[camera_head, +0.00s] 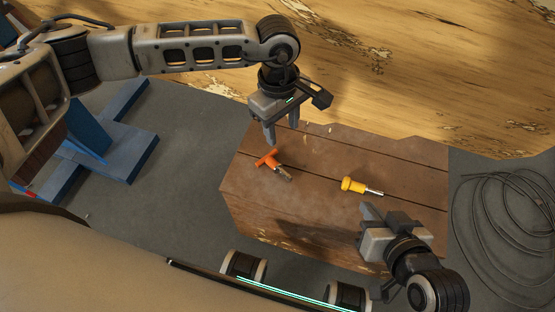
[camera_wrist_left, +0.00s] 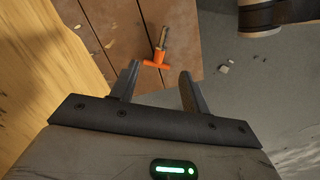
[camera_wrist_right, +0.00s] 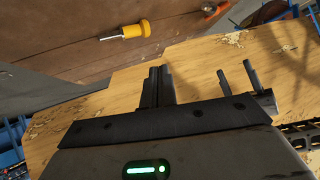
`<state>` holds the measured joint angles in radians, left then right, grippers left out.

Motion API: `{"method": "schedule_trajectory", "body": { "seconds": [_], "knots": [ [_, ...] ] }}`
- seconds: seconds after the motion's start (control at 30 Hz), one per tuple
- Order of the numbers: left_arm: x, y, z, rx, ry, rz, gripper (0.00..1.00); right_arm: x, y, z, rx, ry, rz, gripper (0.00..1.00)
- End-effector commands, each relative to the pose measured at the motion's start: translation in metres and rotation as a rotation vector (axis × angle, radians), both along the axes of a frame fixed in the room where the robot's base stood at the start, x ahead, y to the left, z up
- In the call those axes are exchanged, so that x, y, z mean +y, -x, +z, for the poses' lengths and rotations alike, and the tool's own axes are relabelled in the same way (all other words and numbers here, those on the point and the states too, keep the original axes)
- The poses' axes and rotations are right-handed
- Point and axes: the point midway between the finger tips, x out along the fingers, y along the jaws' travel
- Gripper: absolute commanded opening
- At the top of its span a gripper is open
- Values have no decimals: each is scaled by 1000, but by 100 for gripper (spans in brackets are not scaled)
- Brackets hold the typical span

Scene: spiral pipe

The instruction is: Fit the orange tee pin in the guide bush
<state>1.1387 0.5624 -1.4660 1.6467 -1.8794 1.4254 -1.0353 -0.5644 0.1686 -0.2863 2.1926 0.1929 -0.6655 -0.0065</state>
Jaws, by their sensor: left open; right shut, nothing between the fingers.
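The orange tee pin (camera_head: 266,158) lies on the wooden crate top, its crossbar at upper left and its grey shaft at lower right. It also shows in the left wrist view (camera_wrist_left: 158,58). My left gripper (camera_head: 281,136) is open and points down just above and beside the tee; the tee looks unheld. A yellow piece with a silver shaft (camera_head: 353,185) lies on the crate to the right; it also shows in the right wrist view (camera_wrist_right: 137,29). I cannot tell whether it is the guide bush. My right gripper (camera_head: 367,212) is shut and empty, near the crate's front right.
The wooden crate (camera_head: 320,215) has bare boards between the two pieces. A coiled cable (camera_head: 505,215) lies on the grey floor at right. A blue stand (camera_head: 110,145) is at left. A worn yellow wooden panel (camera_head: 400,70) is behind the crate.

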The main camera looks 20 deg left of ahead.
Motion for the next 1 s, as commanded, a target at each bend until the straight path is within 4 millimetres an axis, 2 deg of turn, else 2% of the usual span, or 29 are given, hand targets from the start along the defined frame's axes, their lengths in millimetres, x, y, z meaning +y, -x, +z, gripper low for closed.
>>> {"method": "schedule_trajectory", "body": {
  "seconds": [0.03, 0.13, 0.53, 0.63, 0.87, 1.0],
  "knots": [
    [10, -7, -2, -21, -40, -9, 47, 1, 0, -4, 0, -1, 3, 0],
    [18, -11, -10, -35, -76, -17, 47, 2, -1, -3, -7, -5, 4, 0],
    [17, -10, -90, -35, -73, -18, 47, 7, -3, 7, -89, -38, 10, 0],
    [18, -10, -101, -36, -72, -18, 47, 7, -4, 9, -102, -44, 10, 0],
    [18, -9, -112, -35, -71, -18, 47, 8, -4, 11, -116, -51, 9, 0],
    [22, -5, -131, -33, -72, -17, 47, 9, -6, 10, -133, -59, 6, 0]
  ]
}}
